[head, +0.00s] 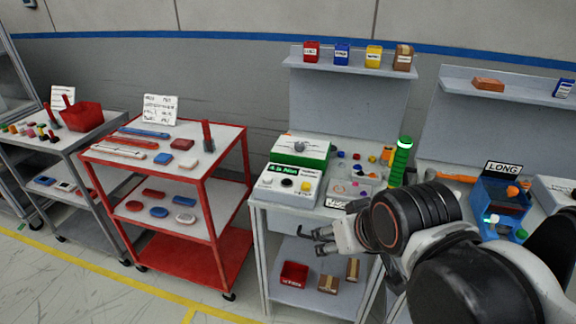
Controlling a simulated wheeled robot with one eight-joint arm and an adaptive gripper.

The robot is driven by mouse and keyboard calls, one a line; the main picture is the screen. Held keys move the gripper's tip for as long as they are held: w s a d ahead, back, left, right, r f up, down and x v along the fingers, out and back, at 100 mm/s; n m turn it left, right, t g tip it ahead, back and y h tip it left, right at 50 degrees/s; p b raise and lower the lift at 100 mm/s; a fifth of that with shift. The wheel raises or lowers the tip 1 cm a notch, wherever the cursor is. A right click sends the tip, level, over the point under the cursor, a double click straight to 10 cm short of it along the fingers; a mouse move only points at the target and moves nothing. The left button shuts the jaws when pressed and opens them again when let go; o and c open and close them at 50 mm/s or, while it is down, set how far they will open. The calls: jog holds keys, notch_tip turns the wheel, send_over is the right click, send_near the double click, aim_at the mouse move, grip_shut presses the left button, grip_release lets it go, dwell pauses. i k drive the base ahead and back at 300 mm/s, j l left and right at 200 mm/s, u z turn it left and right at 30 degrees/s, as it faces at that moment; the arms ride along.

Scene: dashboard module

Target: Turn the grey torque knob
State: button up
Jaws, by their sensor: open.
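A green box (318,159) with a pale top panel stands at the back left of the middle workbench. A small grey knob (300,147) seems to sit on that panel; its pointer direction is too small to tell. In front of it is a white control box (272,195) with a green display and yellow and black buttons. My gripper (312,240) is open and empty. In the picture it is below and right of both boxes, in front of the workbench, apart from the knob.
The workbench top (287,228) also holds small coloured parts and a green stack light (401,160) at its right. A blue fixture (497,205) with a LONG sign stands further right. A red cart (237,175) stands left. Bins and boxes lie on the lower shelf.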

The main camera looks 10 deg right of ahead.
aim_at(300, 146)
jog(key=i+l, duration=0.35)
jog(key=i+l+u, duration=0.15)
jog(key=i+l, duration=0.15)
jog(key=i, duration=0.3)
